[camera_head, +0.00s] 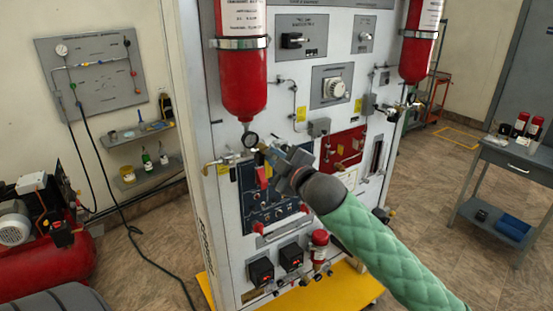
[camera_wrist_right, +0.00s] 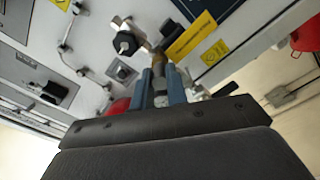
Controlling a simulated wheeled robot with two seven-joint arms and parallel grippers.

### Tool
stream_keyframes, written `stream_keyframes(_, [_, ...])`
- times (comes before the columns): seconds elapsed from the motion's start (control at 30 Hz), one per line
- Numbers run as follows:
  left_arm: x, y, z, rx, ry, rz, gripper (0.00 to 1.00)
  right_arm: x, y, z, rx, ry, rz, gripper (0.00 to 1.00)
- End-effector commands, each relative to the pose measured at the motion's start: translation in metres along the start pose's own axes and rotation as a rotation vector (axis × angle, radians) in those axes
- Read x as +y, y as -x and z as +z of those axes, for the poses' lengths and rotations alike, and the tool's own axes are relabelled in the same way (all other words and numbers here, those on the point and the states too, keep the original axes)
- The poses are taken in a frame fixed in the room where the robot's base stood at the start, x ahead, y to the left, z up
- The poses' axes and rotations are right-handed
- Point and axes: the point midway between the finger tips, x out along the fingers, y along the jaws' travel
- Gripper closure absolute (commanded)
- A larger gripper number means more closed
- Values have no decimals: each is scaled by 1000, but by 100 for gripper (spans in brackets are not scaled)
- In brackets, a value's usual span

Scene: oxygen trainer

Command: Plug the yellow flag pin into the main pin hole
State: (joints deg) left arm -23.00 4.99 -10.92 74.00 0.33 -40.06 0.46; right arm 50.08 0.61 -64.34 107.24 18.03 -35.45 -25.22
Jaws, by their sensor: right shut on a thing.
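My right gripper (camera_head: 272,160) reaches the front of the white trainer panel, just below the left red cylinder and its round gauge. In the right wrist view its two blue fingers (camera_wrist_right: 161,88) are shut on a narrow metal pin body. A yellow flag (camera_wrist_right: 190,37) shows just beyond the fingertips, beside that pin, and appears to belong to it. The pin's tip is hidden by the fingers and brass fittings, so I cannot tell whether it is in a hole. The main pin hole cannot be made out. My left gripper is out of view.
The trainer panel (camera_head: 285,100) carries red cylinders (camera_head: 243,75), a gauge (camera_head: 250,140), a dark blue switch panel (camera_head: 265,205) and a red recessed panel (camera_head: 343,150). A red tag (camera_head: 262,176) hangs close to the gripper. A grey side table (camera_head: 510,158) stands at right.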

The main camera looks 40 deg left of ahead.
Motion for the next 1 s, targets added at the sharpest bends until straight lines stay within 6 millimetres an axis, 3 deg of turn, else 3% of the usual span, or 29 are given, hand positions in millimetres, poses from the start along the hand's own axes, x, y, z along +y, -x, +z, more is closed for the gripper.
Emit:
stream_keyframes(0.27, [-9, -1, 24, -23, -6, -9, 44, 1, -5, 0, 0, 1, 1, 100])
stream_keyframes(0.47, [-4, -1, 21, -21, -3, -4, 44, 1, -8, 0, 0, 1, 1, 100])
stream_keyframes(0.5, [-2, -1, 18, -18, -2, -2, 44, 1, -8, 0, 0, 1, 1, 81])
stream_keyframes(0.6, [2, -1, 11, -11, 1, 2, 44, 1, -8, 0, 0, 1, 1, 62])
stream_keyframes(0.83, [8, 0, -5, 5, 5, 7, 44, 0, -8, 0, 0, 0, 0, 60])
stream_keyframes(1.0, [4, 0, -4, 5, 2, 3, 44, 0, -8, 0, 0, 0, 0, 60])
